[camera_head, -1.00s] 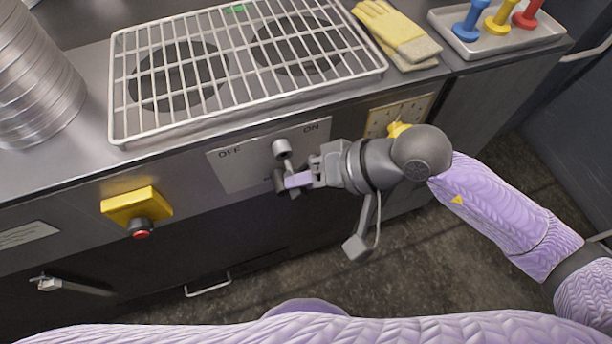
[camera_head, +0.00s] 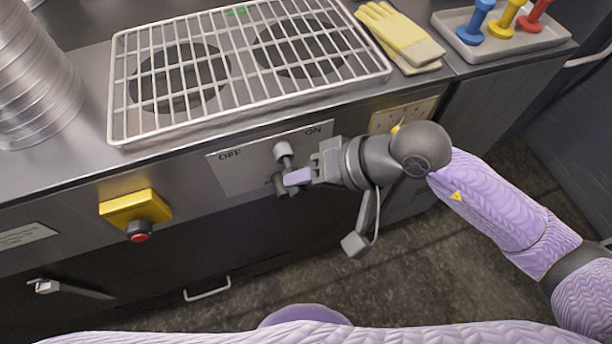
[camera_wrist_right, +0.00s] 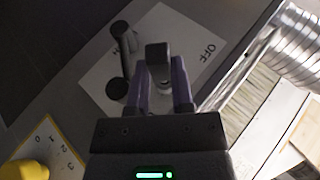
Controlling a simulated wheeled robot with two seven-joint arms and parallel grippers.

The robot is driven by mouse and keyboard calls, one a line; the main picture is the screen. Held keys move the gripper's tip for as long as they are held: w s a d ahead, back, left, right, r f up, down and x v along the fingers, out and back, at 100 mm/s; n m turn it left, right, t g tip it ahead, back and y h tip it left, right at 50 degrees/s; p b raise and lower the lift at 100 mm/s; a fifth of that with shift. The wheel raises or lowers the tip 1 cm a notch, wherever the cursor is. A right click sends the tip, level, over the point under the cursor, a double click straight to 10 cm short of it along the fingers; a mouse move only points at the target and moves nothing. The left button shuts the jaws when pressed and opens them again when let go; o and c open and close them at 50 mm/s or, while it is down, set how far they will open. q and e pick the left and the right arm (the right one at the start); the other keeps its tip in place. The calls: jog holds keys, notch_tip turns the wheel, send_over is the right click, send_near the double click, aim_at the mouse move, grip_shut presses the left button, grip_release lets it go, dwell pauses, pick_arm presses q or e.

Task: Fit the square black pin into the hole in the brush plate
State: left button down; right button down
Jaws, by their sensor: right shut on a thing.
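I cannot make out a square black pin or a brush plate in either view. My right gripper (camera_head: 284,180) is in front of the pale OFF/ON panel (camera_head: 235,172) on the counter's front. Its purple fingers are shut on a grey block-like piece, which shows between the fingertips in the right wrist view (camera_wrist_right: 157,54). The piece's far end and any link to the panel are hidden. A dark lever with round ends (camera_wrist_right: 122,58) is beside it, apart from the fingers in that view; its grey knob (camera_head: 283,149) shows above the gripper. My left gripper is out of view.
A wire rack (camera_head: 112,80) covers two dark hobs on the counter. A grey tray (camera_head: 462,46) holds blue, yellow and red handled items. A yellow box with a red button (camera_head: 135,207) juts out below left.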

jog(key=shift+w+a+b, duration=0.3)
jog(key=shift+w+b, duration=0.35)
jog(key=shift+w, duration=0.2)
dwell(0.4)
jog(key=shift+c, duration=2.1)
grip_release()
jog(key=shift+f, duration=0.1)
jog(key=shift+s+d, duration=0.1)
jog(key=p+v, duration=0.1)
jog(key=v, duration=0.9)
